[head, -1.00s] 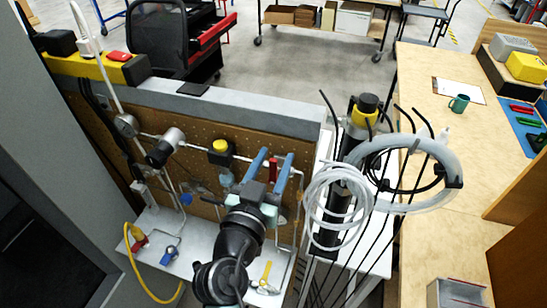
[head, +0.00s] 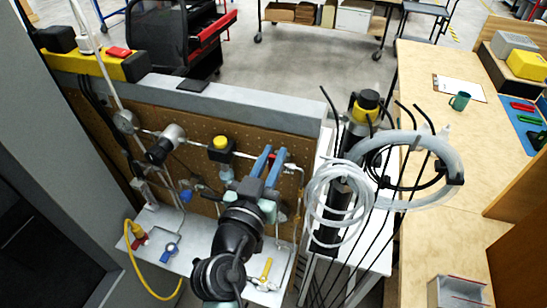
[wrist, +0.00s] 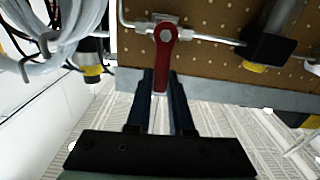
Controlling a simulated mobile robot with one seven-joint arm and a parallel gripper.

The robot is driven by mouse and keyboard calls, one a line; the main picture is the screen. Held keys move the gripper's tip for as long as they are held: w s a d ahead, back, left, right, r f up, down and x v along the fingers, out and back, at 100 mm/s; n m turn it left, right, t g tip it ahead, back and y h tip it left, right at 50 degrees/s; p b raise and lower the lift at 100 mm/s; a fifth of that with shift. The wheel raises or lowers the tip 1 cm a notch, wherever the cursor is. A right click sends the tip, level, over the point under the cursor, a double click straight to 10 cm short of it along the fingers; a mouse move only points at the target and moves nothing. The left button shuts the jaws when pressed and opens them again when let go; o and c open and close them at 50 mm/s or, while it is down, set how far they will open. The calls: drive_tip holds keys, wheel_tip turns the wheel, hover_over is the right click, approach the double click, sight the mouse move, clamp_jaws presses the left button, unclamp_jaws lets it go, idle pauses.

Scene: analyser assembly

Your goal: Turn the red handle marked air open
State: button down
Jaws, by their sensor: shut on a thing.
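The red handle (wrist: 164,58) is in the middle of the wrist view, on a valve in a metal pipe along the brown pegboard (wrist: 215,62). It runs from its pivot down between the fingers. My gripper (wrist: 163,80) is shut on its free end, with one dark finger on each side. In the head view my gripper (head: 270,158) reaches the right part of the pegboard, and its fingers and the arm mostly hide the handle. No marking on the handle can be read.
A yellow-topped fitting (head: 220,146) sits on the pipe left of my gripper. Coiled clear tubing (head: 338,205) and thin black rods stand close on the right. A yellow-handled valve (head: 265,268), a blue one (head: 170,250) and a yellow hose (head: 140,275) are on the shelf below.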

drive_tip(key=w+a+f+n+b, duration=0.1)
drive_tip(key=a+f+n+b, duration=0.2)
drive_tip(key=n, duration=1.4)
drive_tip(key=shift+w+a+f+n, duration=0.3)
drive_tip(key=shift+a+f, duration=0.65)
drive_tip(key=shift+f, duration=0.25)
drive_tip(key=c, duration=0.8)
unclamp_jaws()
drive_tip(key=b+v, duration=0.4)
drive_tip(key=v, duration=0.9)
